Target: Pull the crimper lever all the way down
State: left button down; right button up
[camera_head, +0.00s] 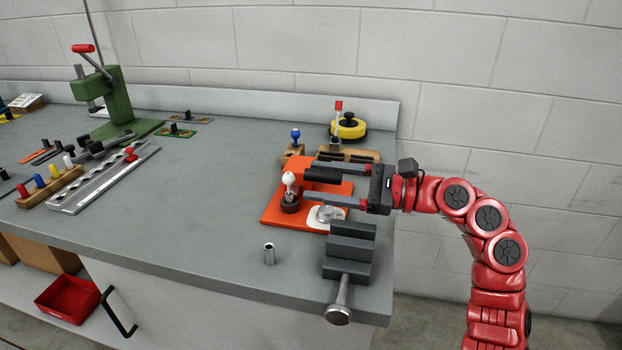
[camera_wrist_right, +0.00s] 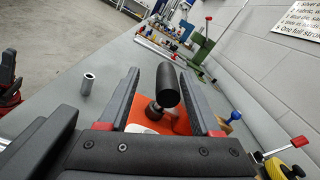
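An orange base plate (camera_head: 272,212) near the bench's right end carries what looks like the crimper. A thick black cylindrical grip (camera_head: 322,175), apparently its lever, sticks out toward my right gripper (camera_head: 312,180). In the right wrist view the grip (camera_wrist_right: 168,86) sits between the two fingers, with gaps on both sides. My right gripper (camera_wrist_right: 160,75) is open, its fingers reaching over the orange plate (camera_wrist_right: 150,122). A white knob (camera_head: 289,178) stands on a dark round piece at the plate's left. The lever's pivot is hidden. My left gripper is not in view.
A dark vise (camera_head: 348,250) stands at the front right edge, close below the gripper. A metal sleeve (camera_head: 269,254) stands left of it. A yellow disc (camera_head: 348,130) and wooden holder (camera_head: 293,152) are behind. A green press (camera_head: 119,98) is far left.

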jog(key=v, duration=1.5)
jog(key=shift+d, duration=0.1)
